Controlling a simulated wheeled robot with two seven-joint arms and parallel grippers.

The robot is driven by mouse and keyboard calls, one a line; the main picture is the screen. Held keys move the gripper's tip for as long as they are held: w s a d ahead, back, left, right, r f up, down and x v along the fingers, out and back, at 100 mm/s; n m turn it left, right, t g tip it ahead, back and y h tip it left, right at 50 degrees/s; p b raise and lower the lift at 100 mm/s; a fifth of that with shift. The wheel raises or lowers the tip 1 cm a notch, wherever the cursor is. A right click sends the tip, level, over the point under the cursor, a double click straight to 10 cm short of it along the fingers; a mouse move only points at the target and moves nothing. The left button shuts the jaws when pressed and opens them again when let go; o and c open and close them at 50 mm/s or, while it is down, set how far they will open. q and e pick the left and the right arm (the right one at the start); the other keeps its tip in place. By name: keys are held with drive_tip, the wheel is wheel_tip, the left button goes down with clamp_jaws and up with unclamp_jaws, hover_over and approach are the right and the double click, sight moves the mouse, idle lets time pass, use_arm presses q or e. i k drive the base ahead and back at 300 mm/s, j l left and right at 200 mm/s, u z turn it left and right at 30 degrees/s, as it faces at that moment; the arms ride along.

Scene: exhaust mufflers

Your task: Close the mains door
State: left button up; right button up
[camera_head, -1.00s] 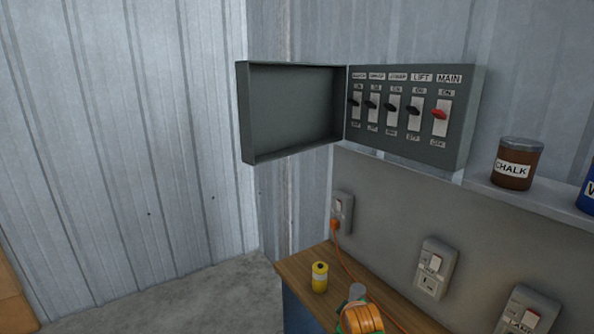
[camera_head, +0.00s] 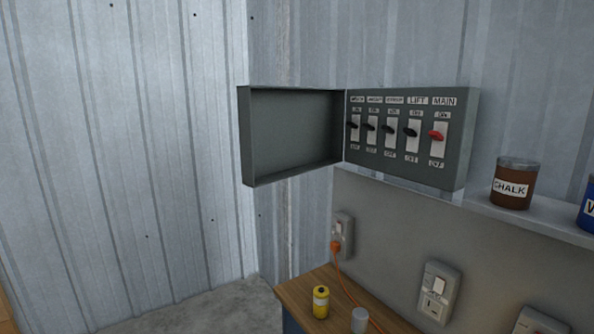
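The mains door (camera_head: 292,134) is a grey metal cover hinged on the left side of the grey switch box (camera_head: 452,165). It stands wide open, swung out to the left, with its hollow inner side showing. The box is on the wall and shows a row of switches under labels, with LIFT and MAIN readable. The MAIN switch (camera_head: 437,135) has a red lever; the others have black levers. Neither of my grippers shows in the head view.
A shelf (camera_head: 540,222) to the right holds a brown CHALK jar (camera_head: 515,185) and a blue can (camera_head: 588,205). Below, a wooden bench top (camera_head: 300,292) carries a yellow can (camera_head: 320,301) and a grey cylinder (camera_head: 359,320). An orange cord (camera_head: 346,281) hangs from a wall socket (camera_head: 342,228).

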sight(285, 132)
drive_tip(key=i+j+z, duration=0.55)
drive_tip(key=j, duration=0.25)
drive_tip(key=i+j+z, duration=0.25)
drive_tip(key=j, duration=0.2)
drive_tip(key=i+j+z, duration=0.1)
drive_tip(key=j+z, duration=0.15)
drive_tip(key=j, duration=0.2)
drive_tip(key=i+j+z, duration=0.1)
drive_tip(key=j+z, duration=0.2)
drive_tip(key=j, duration=0.25)
drive_tip(key=i+j+z, duration=0.1)
drive_tip(key=j+z, duration=0.15)
drive_tip(key=j, duration=0.3)
drive_tip(key=j+z, duration=0.25)
drive_tip(key=j, duration=0.3)
